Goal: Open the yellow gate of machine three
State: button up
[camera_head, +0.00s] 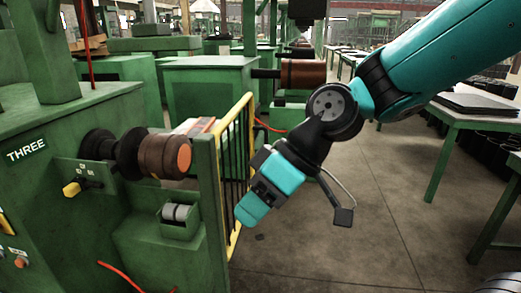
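Machine three is the green machine (40,190) at the left, with a "THREE" label (26,150) on its face. The yellow gate (224,150) is a yellow frame with dark upright bars, standing upright beside the green post at the machine's right end. My gripper (250,210) is teal and black and points down and left, just right of the gate. It overlaps the gate's lower right part in the picture. I cannot tell whether it touches the gate. Its fingers show from the side, so their opening is unclear, and no held thing is visible.
A brown roller (164,154) with an orange end sticks out from the machine left of the gate. A yellow-handled lever (74,187) is on the machine's face. A green table (470,115) stands at the right.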

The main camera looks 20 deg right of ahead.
jog(key=w+d+f+t+y, duration=0.1)
jog(key=w+d+t+y, duration=0.1)
jog(key=w, duration=0.4)
jog(key=w+d+f+t+y, duration=0.1)
jog(key=w+f, duration=0.1)
jog(key=w, duration=0.3)
jog(key=m+t+h, duration=0.3)
jog(key=m+t, duration=0.1)
jog(key=t, duration=0.8)
send_near(266, 141)
jog(key=p+x, duration=0.5)
jog(key=x, duration=0.5)
jog(key=shift+w+d+f, duration=0.1)
jog(key=shift+w+f, duration=0.05)
jog(key=shift+w, duration=0.15)
grip_shut()
